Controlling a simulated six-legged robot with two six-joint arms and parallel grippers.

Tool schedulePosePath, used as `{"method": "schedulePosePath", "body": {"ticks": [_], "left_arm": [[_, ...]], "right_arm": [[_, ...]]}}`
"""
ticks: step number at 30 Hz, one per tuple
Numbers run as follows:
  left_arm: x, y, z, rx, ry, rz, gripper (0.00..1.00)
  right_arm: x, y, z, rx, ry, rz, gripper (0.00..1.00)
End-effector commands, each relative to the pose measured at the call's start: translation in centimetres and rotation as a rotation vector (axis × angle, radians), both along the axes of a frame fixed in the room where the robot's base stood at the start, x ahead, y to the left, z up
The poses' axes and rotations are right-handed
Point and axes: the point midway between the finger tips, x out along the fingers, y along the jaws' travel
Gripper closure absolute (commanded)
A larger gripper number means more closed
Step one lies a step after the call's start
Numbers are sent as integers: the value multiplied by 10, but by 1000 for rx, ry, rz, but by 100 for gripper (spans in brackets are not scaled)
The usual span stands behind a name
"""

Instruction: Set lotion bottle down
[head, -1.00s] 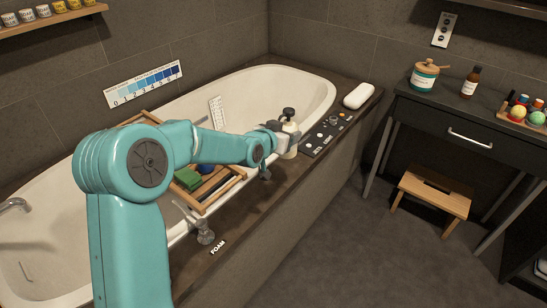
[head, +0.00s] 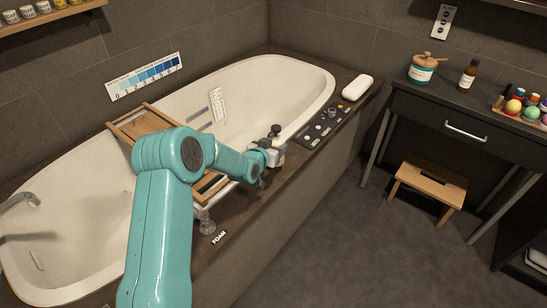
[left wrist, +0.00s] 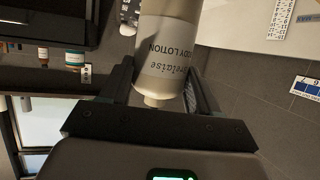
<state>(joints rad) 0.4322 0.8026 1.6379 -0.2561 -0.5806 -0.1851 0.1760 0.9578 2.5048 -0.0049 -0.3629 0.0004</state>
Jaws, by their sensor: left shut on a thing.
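My left gripper (head: 268,154) is shut on the lotion bottle in the head view, at the near rim of the bathtub. The bottle's dark pump top (head: 275,131) shows above the jaws, and most of its body is hidden by the gripper. In the left wrist view the cream lotion bottle (left wrist: 168,50) sits between the two fingers of the gripper (left wrist: 163,82), its body lotion label upside down in the picture. Whether its base touches the dark tub ledge (head: 285,175) cannot be told. My right gripper is not in view.
A wooden bath tray (head: 145,122) spans the white tub (head: 90,160). A control panel (head: 322,128) and a white cushion (head: 357,87) lie on the ledge beyond the bottle. A glass (head: 207,224) and a FOAM label (head: 219,237) are nearer. A wooden stool (head: 430,182) stands right.

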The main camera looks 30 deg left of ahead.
Motion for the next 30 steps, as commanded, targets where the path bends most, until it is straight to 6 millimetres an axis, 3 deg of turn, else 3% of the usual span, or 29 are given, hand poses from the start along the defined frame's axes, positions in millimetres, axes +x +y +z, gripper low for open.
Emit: {"method": "schedulePosePath", "body": {"ticks": [10,22,23,24,25,30], "left_arm": [[0,0,-43,2,-2,1,89],[0,0,-48,2,-4,1,89],[0,0,-48,1,-1,0,32],[0,0,-47,1,-1,0,19],[0,0,-47,0,-1,0,13],[0,0,-47,0,-1,0,13]], "right_arm": [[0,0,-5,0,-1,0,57],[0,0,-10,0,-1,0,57],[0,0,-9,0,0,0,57],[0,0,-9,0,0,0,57],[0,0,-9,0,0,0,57],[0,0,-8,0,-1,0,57]]}}
